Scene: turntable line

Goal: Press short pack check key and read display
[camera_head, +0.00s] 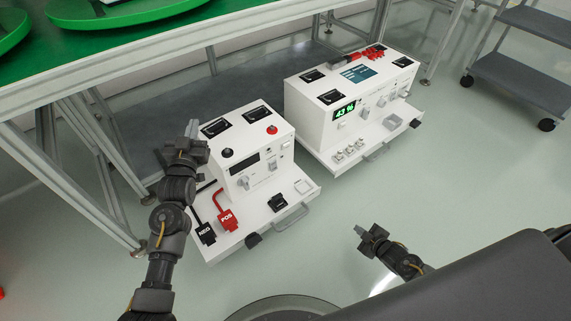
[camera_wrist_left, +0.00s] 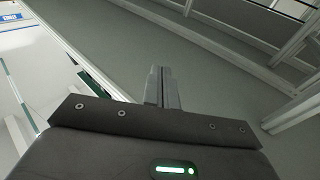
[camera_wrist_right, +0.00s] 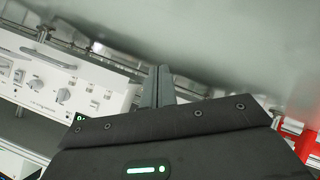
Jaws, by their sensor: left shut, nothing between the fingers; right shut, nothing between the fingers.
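The left unit (camera_head: 243,140) has a dark display (camera_head: 245,164), a knob and a red button (camera_head: 271,130). I cannot tell which key is the short pack check key. My left gripper (camera_head: 193,129) is shut beside the left unit's left side. My right gripper (camera_head: 358,229) is shut over open floor, apart from both units.
Black NEG (camera_head: 206,233) and red POS (camera_head: 227,218) connectors sit on the left unit's front tray. A green-topped table (camera_head: 100,60) stands behind at the left. A grey shelf cart (camera_head: 525,60) is at the right. Floor between the units and me is clear.

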